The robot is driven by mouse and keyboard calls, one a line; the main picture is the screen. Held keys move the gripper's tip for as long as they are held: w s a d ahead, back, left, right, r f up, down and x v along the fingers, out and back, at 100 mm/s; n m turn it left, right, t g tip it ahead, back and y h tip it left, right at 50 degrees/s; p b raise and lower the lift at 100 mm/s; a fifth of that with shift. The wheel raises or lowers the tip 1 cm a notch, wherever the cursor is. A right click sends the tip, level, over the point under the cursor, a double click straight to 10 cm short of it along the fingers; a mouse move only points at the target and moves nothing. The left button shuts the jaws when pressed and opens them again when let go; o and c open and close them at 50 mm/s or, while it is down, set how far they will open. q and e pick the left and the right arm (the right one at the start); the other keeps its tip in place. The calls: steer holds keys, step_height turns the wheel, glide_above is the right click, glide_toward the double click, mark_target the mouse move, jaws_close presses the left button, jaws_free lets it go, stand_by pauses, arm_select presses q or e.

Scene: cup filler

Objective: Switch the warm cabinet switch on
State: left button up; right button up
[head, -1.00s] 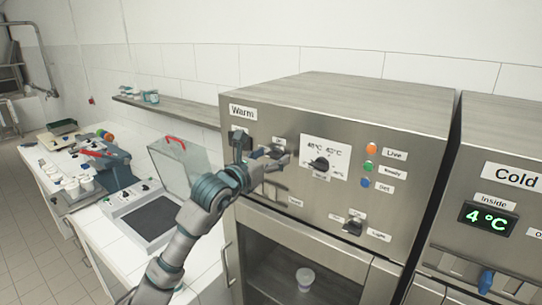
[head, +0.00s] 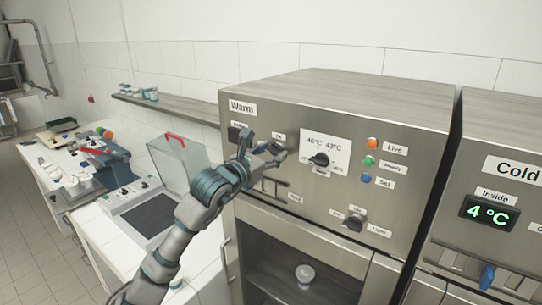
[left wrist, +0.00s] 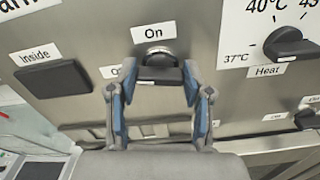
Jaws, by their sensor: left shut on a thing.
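The warm cabinet (head: 330,100) stands in the middle of the head view. In the left wrist view its switch, a black knob (left wrist: 160,73), sits on a round metal base just under the "On" label (left wrist: 153,33). An "Off" label beside it is partly hidden by a finger. My left gripper (head: 262,150) is at the panel's upper left in the head view. In the left wrist view its fingertips (left wrist: 158,80) lie on either side of the knob, shut on it. In the head view the gripper hides the knob. My right gripper is not in view.
Right of the switch is the heat dial (head: 320,160), with orange, green and blue lamps (head: 369,161) beyond it. A lower knob (head: 354,222) sits above the glass door, behind which a cup (head: 305,273) stands. The cold cabinet (head: 500,140) is at the right.

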arm_select(q)
steer(key=m+b, duration=0.1)
steer(key=m, duration=0.3)
steer(key=shift+m, duration=0.3)
steer(key=m+b, duration=0.1)
steer(key=m, duration=0.6)
steer(key=shift+d+f, duration=0.1)
steer(key=m, duration=0.3)
steer(key=shift+f, duration=0.15)
steer(key=shift+m, duration=0.4)
steer(key=shift+f, duration=0.1)
steer(key=shift+d+f, duration=0.1)
steer(key=o, duration=1.2)
steer(key=shift+c, duration=0.2)
